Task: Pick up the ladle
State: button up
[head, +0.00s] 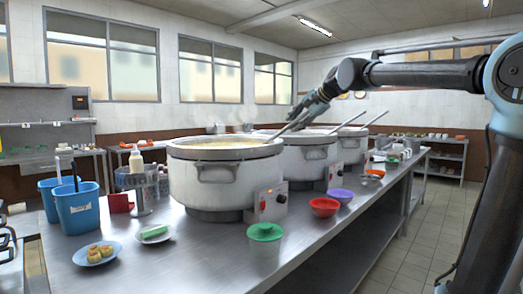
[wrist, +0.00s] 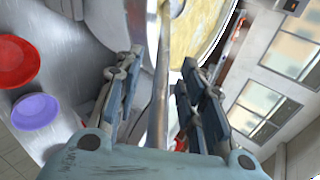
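The ladle's long metal handle (wrist: 159,95) runs up the middle of the wrist view toward a large pot of pale congee (wrist: 190,30). My gripper (wrist: 162,58) is open, with one finger on each side of the handle and a gap showing on both sides. In the head view my gripper (head: 309,105) is above the right rim of the nearest stockpot (head: 225,178), at the handle that leans out of it. The ladle's bowl is hidden in the pot.
Two more stockpots (head: 305,163) stand behind, with handles leaning out of them. A red bowl (head: 324,207), a purple bowl (head: 341,195) and a green bowl (head: 265,231) sit along the counter's right edge. Blue bins (head: 78,209) stand at left. The aisle floor at right is clear.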

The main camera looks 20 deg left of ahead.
grip_shut()
